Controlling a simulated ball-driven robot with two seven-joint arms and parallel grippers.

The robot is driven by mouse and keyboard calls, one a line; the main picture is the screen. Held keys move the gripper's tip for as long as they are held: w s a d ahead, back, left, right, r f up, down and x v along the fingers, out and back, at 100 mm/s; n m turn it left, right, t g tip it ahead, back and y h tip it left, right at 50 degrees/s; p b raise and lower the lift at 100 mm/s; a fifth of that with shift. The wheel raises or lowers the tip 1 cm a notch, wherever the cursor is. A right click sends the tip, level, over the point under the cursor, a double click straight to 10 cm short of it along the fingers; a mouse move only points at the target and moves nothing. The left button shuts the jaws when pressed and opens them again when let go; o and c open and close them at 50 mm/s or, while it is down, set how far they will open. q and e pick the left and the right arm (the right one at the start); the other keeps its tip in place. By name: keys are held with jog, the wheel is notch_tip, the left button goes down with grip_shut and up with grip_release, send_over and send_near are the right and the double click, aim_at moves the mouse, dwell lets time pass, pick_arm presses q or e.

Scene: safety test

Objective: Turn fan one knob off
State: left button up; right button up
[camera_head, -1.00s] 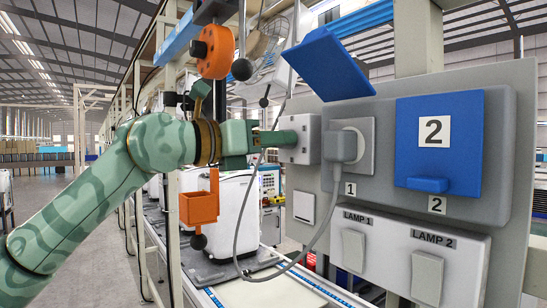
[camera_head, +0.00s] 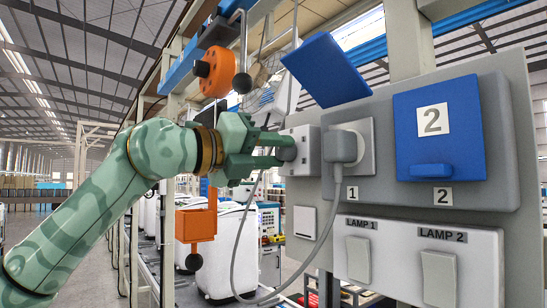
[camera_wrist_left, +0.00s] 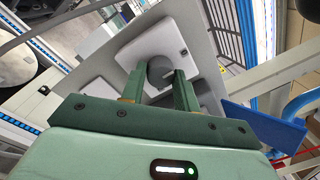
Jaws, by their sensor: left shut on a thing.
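The fan one knob (camera_wrist_left: 160,69) is a round dark grey knob on a light grey box (camera_head: 304,151) at the left end of the panel. In the head view it is mostly hidden by my fingers. My left gripper (camera_head: 280,148) reaches it from the left, with one finger on each side. The left wrist view also shows the gripper (camera_wrist_left: 158,78) shut on the knob, which sits between its fingertips. My right gripper is not in view.
The grey panel holds socket 1 with a plug (camera_head: 341,146) and hanging cable, its blue lid (camera_head: 325,69) raised. Blue cover 2 (camera_head: 440,128) is closed. Lamp switches (camera_head: 358,258) sit below. An orange box (camera_head: 196,224) hangs below my left wrist.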

pick_arm(q)
jog(key=shift+r, duration=0.1)
dwell(0.3)
jog(key=o, duration=1)
jog(key=shift+c, duration=0.2)
jog(key=shift+a, duration=0.15)
jog(key=shift+s+a, duration=0.2)
jog(key=shift+a, duration=0.1)
jog(key=b+v, duration=0.3)
jog(key=v, duration=1.2)
jog(key=shift+s+a, duration=0.15)
jog(key=shift+a, duration=0.05)
